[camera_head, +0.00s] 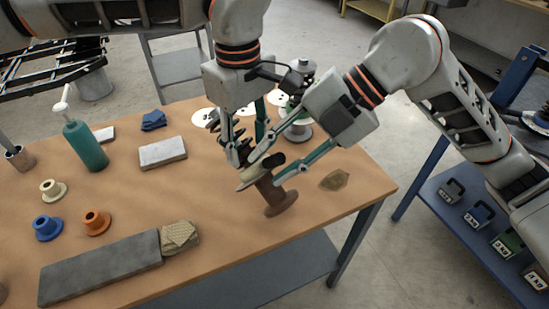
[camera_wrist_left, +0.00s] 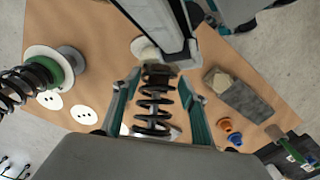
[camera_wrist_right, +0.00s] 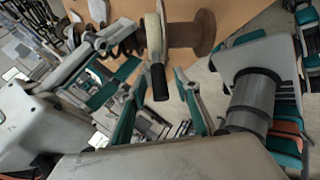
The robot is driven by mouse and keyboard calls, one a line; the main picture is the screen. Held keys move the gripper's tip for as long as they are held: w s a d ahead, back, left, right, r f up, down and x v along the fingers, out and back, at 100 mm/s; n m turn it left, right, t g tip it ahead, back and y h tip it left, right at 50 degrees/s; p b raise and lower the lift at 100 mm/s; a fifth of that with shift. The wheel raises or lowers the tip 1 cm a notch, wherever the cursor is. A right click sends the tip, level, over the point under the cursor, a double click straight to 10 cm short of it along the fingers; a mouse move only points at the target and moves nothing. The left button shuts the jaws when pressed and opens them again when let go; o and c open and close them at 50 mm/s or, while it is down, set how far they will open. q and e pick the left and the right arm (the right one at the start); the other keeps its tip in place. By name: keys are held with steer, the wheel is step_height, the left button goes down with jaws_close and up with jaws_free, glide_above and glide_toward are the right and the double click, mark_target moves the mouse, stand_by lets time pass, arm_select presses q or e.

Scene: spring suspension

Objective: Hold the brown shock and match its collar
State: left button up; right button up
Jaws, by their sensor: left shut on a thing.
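My left gripper (camera_head: 243,150) is shut on the brown shock. Its dark coil spring (camera_wrist_left: 154,105) lies between the teal fingers (camera_wrist_left: 158,100) in the left wrist view. A cream disc (camera_wrist_right: 154,40) and a brown spool-shaped end (camera_wrist_right: 192,32) line up beyond the spring in the right wrist view. The brown end (camera_head: 277,197) looks tilted, over or on the table. My right gripper (camera_head: 300,158) is open beside the shock. A black rod (camera_wrist_right: 159,82) points between its fingers. Cream (camera_head: 54,190), blue (camera_head: 48,228) and orange (camera_head: 96,222) collars stand at the left.
The front middle is clear. A blue cart (camera_head: 440,225) stands at the right.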

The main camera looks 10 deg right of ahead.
arm_select(q)
steer(key=shift+r, duration=0.15)
arm_select(e)
jaws_close()
steer(key=shift+w+d+f+n+g+y, duration=0.15)
steer(key=shift+w+d+n+g+y, duration=0.4)
steer(key=shift+g, duration=0.45)
steer(key=shift+w+d+f+n+g+y, duration=0.15)
steer(key=shift+w+d+n+g+y, duration=0.4)
steer(key=shift+g, duration=0.45)
steer(key=shift+w+d+f+n+g+y, duration=0.15)
steer(key=shift+w+d+n+g+y, duration=0.2)
steer(key=shift+w+d+g, duration=0.5)
steer(key=shift+s+a, duration=0.1)
steer(key=shift+a, duration=0.15)
jaws_free()
